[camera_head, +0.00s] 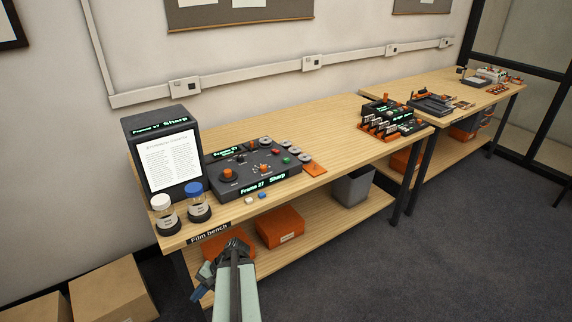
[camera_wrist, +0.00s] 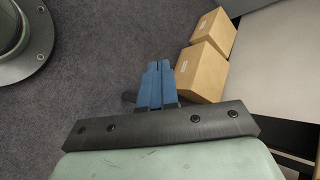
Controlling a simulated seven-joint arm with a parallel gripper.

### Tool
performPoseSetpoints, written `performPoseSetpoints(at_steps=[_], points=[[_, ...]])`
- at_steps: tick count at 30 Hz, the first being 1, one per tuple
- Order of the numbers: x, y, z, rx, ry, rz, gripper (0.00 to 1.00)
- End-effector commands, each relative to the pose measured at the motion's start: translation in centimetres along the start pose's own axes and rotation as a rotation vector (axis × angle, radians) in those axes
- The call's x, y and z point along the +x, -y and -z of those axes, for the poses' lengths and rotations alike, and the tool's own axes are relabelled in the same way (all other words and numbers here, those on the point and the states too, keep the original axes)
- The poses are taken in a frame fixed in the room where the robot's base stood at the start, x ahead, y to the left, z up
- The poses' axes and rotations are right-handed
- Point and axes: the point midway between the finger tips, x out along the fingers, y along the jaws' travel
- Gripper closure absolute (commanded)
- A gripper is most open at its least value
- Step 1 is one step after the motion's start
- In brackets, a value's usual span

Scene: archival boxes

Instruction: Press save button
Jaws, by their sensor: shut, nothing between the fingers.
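The dark control panel (camera_head: 238,187) stands on the film bench (camera_head: 330,135). It carries orange knobs, a red button (camera_head: 276,152), a green button (camera_head: 286,160) and lit displays reading "Frame 27 Sharp". I cannot read which button is marked save. My gripper (camera_head: 199,285) is in front of the bench, below its top and apart from the panel. In the wrist view its blue fingers (camera_wrist: 160,68) are together and empty, over the carpet. The panel is not in the wrist view.
A monitor (camera_head: 168,162) and two jars, white-capped (camera_head: 163,217) and blue-capped (camera_head: 198,207), stand left of the panel. Orange boxes (camera_head: 279,227) sit on the lower shelf. Cardboard boxes (camera_head: 113,292) lie on the floor at left. The bench top right of the panel is mostly clear.

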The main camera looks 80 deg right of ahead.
Motion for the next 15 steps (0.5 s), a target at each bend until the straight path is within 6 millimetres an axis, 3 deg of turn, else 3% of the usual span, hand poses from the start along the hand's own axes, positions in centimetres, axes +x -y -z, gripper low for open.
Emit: performPoseSetpoints(at_steps=[3,15], points=[[-3.7,1.5,1.3,0.017,-0.04,0.089,1.0],[-12.3,10.7,2.0,-0.07,-0.057,0.336,1.0]])
